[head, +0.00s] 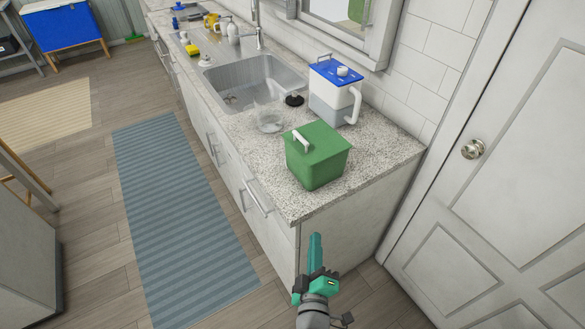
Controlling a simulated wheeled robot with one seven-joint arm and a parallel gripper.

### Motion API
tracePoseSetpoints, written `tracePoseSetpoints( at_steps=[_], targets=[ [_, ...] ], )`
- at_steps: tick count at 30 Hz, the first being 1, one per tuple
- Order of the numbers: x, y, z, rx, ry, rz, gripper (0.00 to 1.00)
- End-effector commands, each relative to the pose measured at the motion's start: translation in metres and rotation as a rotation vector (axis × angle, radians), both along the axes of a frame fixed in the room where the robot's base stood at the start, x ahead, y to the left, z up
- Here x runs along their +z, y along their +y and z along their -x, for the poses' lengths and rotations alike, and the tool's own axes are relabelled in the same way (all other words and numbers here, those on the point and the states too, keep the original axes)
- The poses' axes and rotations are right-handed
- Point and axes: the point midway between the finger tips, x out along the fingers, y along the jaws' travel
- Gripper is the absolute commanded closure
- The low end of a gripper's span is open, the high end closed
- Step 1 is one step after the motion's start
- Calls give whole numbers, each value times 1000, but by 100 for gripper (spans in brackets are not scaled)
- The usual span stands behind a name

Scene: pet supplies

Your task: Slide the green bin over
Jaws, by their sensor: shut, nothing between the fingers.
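The green bin (318,160) stands upright on the speckled countertop (377,176), near the counter's front right corner. It has a lid with a white handle on its left side. My gripper (315,240) is in front of the counter's end panel, below and nearer to me than the bin. Its teal fingers are shut and hold nothing. It is apart from the bin.
A white jug with a blue lid (336,88) stands behind the bin. A clear glass bowl (269,117) and a black stopper (294,100) are by the sink (246,82). A white door (505,165) is at the right. The counter's right end is bare.

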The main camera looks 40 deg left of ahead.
Motion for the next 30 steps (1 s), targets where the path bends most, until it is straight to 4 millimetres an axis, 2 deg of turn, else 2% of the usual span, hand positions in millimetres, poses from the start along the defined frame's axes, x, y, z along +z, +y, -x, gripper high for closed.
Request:
tracePoseSetpoints(
  at_steps=[1,6,9,12,20,30],
  targets=[
    [16,17,-10,57,-61,47,100],
    [54,67,-25,226,-249,207,100],
    [71,87,-27,295,-339,270,100],
    [82,99,-27,337,-398,311,100],
    [87,117,-37,358,-433,335,100],
    [87,166,-76,358,-432,334,100]
  ],
)
